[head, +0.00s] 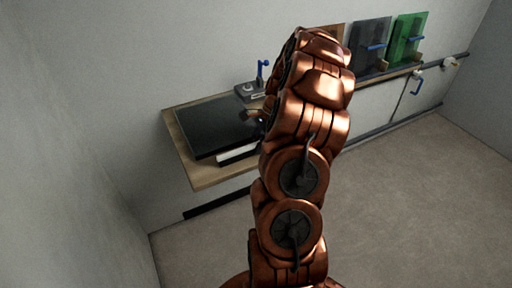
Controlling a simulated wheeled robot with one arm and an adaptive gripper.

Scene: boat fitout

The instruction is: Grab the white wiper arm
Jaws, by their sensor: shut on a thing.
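My copper arm reaches up through the middle of the head view and bends toward a wooden bench. My gripper (262,118) shows only as a dark sliver at the left edge of the arm, over the right side of a black panel. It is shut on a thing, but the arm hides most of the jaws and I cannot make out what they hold. A white bar-like piece (237,154) lies along the front edge of the black panel. I cannot tell whether it is the white wiper arm.
The black panel (208,127) lies flat on the wooden bench (210,178). A grey box with a blue lever (262,69) stands behind. A dark panel (369,45) and a green panel (407,38) lean on the wall. The floor at right is clear.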

